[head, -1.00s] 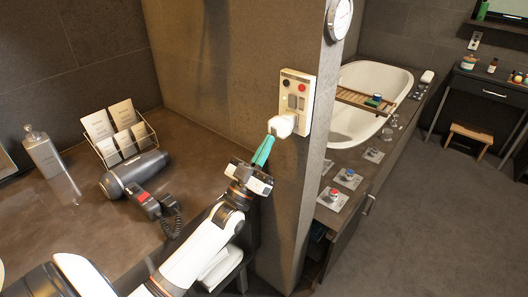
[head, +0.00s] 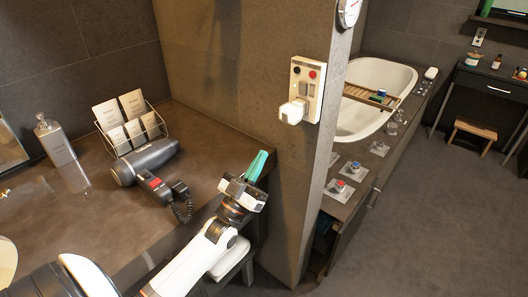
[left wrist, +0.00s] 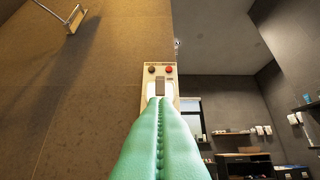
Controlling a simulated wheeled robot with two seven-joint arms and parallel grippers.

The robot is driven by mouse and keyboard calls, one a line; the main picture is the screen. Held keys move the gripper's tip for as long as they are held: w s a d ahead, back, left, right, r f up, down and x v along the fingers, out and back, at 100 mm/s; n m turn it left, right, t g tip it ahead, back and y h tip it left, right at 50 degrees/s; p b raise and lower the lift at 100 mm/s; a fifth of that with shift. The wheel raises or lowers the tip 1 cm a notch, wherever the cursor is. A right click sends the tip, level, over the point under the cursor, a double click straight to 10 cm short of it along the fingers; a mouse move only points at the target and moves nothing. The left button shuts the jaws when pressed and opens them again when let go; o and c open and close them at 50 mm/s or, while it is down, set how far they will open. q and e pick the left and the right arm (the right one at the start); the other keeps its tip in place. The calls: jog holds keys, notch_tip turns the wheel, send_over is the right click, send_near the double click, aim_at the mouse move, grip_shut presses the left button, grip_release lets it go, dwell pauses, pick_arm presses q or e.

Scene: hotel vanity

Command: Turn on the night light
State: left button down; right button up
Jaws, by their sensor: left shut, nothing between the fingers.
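The night light (head: 292,112) is a small white block plugged into the lower part of a pale wall panel (head: 297,73) on the pillar's side. The panel has a black button, a red button and a grey rocker switch. I cannot tell if the light is lit. My left gripper (head: 258,165) has green fingers, shut and empty, below and left of the night light and apart from it. My right gripper is not in view.
The pillar (head: 290,200) stands right of the gripper. A bathtub (head: 370,115) lies behind it.

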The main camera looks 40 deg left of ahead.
pick_arm(q)
jog(key=b+v, duration=0.1)
jog(key=v, duration=0.3)
jog(key=shift+s+f, duration=0.15)
jog(key=shift+f, duration=0.25)
jog(key=s+d+f+g+y, duration=0.15)
jog(key=f+g, duration=0.45)
jog(key=f, duration=1.2)
jog(key=s+d+f+g+y, duration=0.1)
jog(key=s+f+g, duration=0.35)
jog(key=f, duration=1.45)
jog(key=s+d+f+g+p, duration=0.1)
jog(key=s+d+f+g, duration=0.2)
jog(key=s+f+g, duration=0.7)
jog(key=s+d+f+g, duration=0.1)
jog(key=s+f, duration=0.3)
jog(key=s, duration=0.3)
jog(key=s+d+f+m+g, duration=0.1)
jog(key=s+f, duration=0.3)
jog(key=s, duration=0.4)
jog(key=s+d+f+g, duration=0.2)
jog(key=s+f, duration=0.3)
jog(key=s, duration=0.2)
jog(key=shift+s+g, duration=0.3)
jog(key=shift+g, duration=0.05)
